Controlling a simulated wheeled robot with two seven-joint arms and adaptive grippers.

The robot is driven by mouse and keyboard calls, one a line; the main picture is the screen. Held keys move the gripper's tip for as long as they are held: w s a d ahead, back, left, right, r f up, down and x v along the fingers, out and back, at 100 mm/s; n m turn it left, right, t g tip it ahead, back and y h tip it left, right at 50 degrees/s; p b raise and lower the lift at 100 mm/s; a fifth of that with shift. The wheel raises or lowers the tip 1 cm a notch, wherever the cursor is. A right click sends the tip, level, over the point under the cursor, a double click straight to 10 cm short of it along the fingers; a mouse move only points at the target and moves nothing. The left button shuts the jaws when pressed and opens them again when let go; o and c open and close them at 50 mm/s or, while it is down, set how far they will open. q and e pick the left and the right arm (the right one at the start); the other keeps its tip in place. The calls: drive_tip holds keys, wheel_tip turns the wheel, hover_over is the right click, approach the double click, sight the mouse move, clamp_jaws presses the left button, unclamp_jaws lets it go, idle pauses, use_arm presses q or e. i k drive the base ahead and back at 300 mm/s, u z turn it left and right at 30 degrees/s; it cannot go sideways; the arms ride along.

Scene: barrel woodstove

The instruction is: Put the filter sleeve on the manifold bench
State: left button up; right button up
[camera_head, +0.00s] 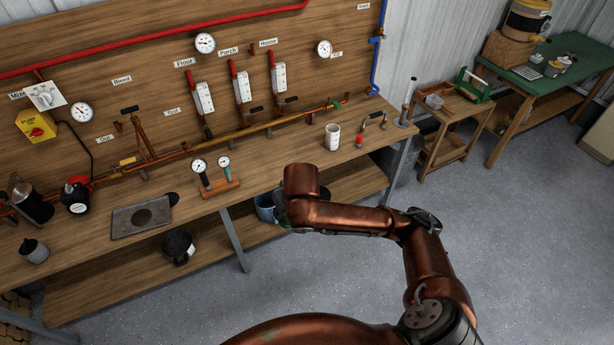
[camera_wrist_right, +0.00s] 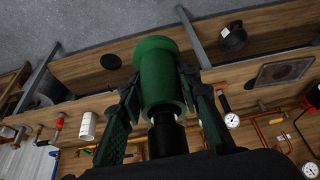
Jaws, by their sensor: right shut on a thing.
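The manifold bench (camera_head: 250,170) is a long wooden bench under a pipe-covered board. My right gripper (camera_wrist_right: 163,84) is shut on a green cylinder with a wider rim, which I take as the filter sleeve (camera_wrist_right: 160,62). One finger lies on each side of it. A black cylindrical part (camera_wrist_right: 167,138) shows below the sleeve in the right wrist view. In the head view my right arm reaches to the bench's front edge and mostly hides the gripper and sleeve. I cannot tell their height above the bench top. My left gripper is not in view.
A white cylinder (camera_head: 332,136) stands on the bench near its right end. A two-gauge stand (camera_head: 218,184) and a grey plate (camera_head: 142,217) are on the bench further left. A bucket (camera_head: 264,208) shows below the top. Bare bench top lies between the gauge stand and white cylinder.

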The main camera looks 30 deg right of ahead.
sight(275, 166)
drive_tip(key=u, duration=0.6)
drive_tip(key=i, duration=1.55)
drive_tip(key=z, duration=0.6)
drive_tip(key=i, duration=0.7)
drive_tip(key=z, duration=0.6)
